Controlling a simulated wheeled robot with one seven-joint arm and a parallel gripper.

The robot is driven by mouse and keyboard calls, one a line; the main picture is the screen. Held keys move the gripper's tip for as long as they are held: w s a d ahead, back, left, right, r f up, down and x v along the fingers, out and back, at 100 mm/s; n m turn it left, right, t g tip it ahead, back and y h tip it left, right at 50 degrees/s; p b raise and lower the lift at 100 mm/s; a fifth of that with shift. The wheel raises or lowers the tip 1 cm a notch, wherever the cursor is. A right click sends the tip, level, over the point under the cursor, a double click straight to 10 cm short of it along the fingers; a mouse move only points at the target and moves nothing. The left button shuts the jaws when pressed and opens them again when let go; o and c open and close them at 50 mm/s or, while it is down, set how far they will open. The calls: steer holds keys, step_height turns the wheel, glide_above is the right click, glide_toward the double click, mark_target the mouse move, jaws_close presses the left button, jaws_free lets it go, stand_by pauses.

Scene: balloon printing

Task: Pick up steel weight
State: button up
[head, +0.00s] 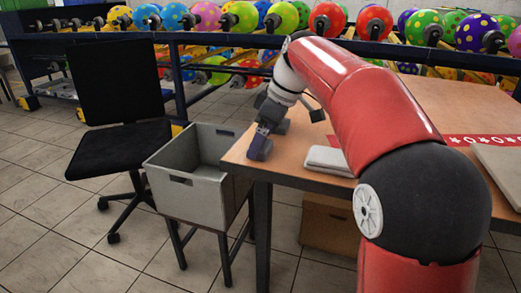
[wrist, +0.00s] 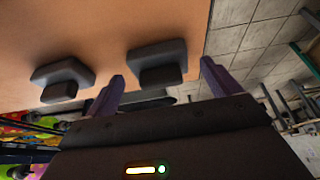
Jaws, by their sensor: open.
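Two dark grey steel weights lie on the wooden table in the wrist view. One weight (wrist: 157,60) is near the table edge, and the other weight (wrist: 62,74) is farther left. My gripper (wrist: 162,72) is open, with its two purple fingers spread apart. The nearer weight shows in the gap between the fingers, seemingly without contact. The second weight is outside the left finger. In the head view my gripper (head: 265,138) is low over the table's left corner. A grey weight (head: 282,127) shows just right of it; the other is mostly hidden there.
A grey bin (head: 205,188) on legs stands against the table's (head: 300,178) left side, with a black chair (head: 118,130) beyond. Racks of colourful balloons (head: 240,17) line the back.

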steer(key=shift+w+a+f, duration=0.1)
steer(key=shift+a+f, duration=0.2)
steer(key=shift+f, duration=0.3)
steer(key=c, duration=1.4)
steer(key=shift+r, duration=0.1)
